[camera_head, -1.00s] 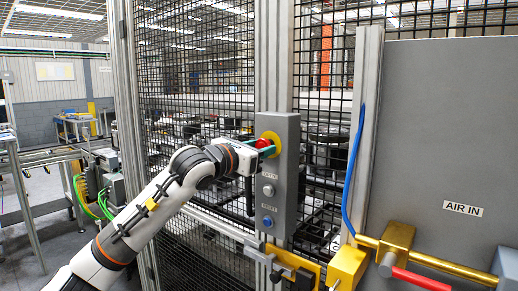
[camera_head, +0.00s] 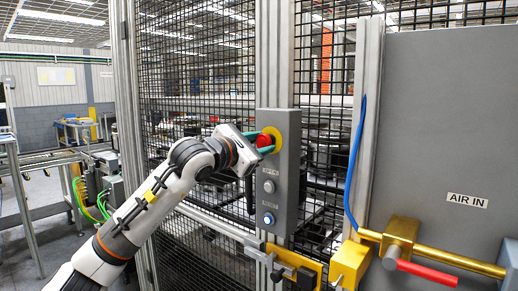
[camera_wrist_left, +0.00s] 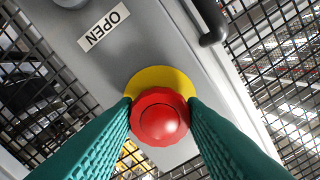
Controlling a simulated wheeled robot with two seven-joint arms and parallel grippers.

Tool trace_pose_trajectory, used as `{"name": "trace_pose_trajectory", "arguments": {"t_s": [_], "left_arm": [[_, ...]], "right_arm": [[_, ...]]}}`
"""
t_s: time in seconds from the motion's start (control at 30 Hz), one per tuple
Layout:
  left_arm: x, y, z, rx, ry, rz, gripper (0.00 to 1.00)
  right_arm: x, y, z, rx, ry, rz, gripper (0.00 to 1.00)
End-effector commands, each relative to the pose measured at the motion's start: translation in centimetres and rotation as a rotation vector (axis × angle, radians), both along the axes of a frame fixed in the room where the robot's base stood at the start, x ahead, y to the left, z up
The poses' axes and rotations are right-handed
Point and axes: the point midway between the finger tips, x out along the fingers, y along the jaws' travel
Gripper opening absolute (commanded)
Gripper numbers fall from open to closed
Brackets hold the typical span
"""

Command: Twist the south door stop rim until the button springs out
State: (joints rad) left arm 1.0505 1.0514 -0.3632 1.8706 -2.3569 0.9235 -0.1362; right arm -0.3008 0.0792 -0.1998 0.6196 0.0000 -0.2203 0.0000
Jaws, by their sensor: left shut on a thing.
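The red stop button (camera_head: 263,142) sits on a yellow disc (camera_head: 274,137) at the top of a grey control box on the fence post. In the left wrist view the red button (camera_wrist_left: 160,117) is between the two green fingers, with the yellow disc (camera_wrist_left: 163,82) behind it. My left gripper (camera_head: 264,143) is shut on the button's rim, one finger on each side. In the wrist view the gripper is rolled, so the OPEN label (camera_wrist_left: 104,27) reads tilted. My right gripper is not in view.
The grey box (camera_head: 284,185) also carries a grey button (camera_head: 269,186) and a lit blue button (camera_head: 268,219) below. A mesh fence surrounds it. A yellow latch (camera_head: 302,264), a blue hose (camera_head: 354,170) and an AIR IN panel (camera_head: 430,130) stand to the right.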

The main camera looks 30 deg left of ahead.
Motion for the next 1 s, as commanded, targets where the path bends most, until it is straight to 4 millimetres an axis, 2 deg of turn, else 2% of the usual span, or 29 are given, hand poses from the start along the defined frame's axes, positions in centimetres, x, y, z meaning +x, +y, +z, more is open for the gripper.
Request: {"name": "trace_pose_trajectory", "arguments": {"t_s": [0.33,0.9,0.93,1.0], "left_arm": [[-0.01,0.08,0.12,0.159,-0.016,0.001,0.14],[-0.01,0.07,0.18,0.19,-0.018,0.001,0.14],[-0.01,0.07,0.18,0.19,-0.018,0.001,0.42],[-0.01,0.07,0.16,0.19,-0.018,0.001,0.53]], "right_arm": [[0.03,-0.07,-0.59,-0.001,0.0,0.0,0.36],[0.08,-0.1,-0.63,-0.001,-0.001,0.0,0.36],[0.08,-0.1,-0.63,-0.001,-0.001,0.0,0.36],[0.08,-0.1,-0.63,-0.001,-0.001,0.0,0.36]]}}
